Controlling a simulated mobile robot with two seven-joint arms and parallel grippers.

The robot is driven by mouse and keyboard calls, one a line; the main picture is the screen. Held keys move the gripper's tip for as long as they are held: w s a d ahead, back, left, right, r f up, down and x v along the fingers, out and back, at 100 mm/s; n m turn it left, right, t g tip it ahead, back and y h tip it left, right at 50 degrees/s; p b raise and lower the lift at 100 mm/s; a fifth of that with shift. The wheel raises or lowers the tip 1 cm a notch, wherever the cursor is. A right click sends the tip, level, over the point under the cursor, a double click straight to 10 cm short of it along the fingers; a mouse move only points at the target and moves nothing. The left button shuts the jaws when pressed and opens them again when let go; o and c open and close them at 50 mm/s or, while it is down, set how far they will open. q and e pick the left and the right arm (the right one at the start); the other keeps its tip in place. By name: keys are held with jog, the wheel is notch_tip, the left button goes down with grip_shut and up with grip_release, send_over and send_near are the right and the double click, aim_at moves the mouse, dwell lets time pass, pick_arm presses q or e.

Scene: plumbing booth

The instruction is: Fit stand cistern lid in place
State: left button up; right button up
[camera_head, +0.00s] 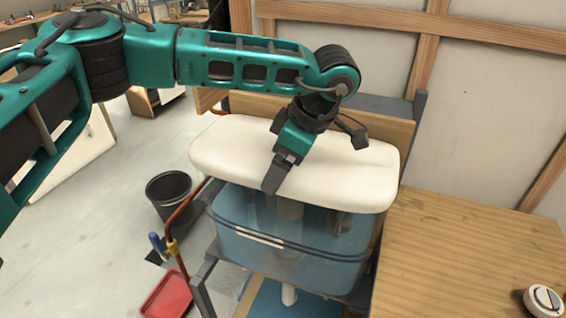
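The white cistern lid (345,180) lies over the top of the translucent blue cistern (300,235), roughly level. Its left end sticks out past the cistern wall; whether it is fully seated or slightly raised is not clear. Dark inner fittings show through the cistern wall. My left gripper (275,180) reaches down from above, with a dark finger over the lid's top near the front edge. Only one finger shows clearly, so its opening and any grip on the lid cannot be told. My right gripper is not in view.
A wooden bench (460,255) stands close on the right, with a round white-and-dark part (543,300) at its corner. A copper pipe (187,212) with a blue-handled valve runs left of the cistern. A black bucket (168,190) and red tray (167,294) stand on the floor.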

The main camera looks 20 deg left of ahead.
pick_arm(q)
jog(key=o, duration=1.5)
jog(key=shift+c, duration=0.2)
jog(key=shift+o, duration=0.5)
jog(key=shift+f, duration=0.1)
jog(key=v, duration=1.3)
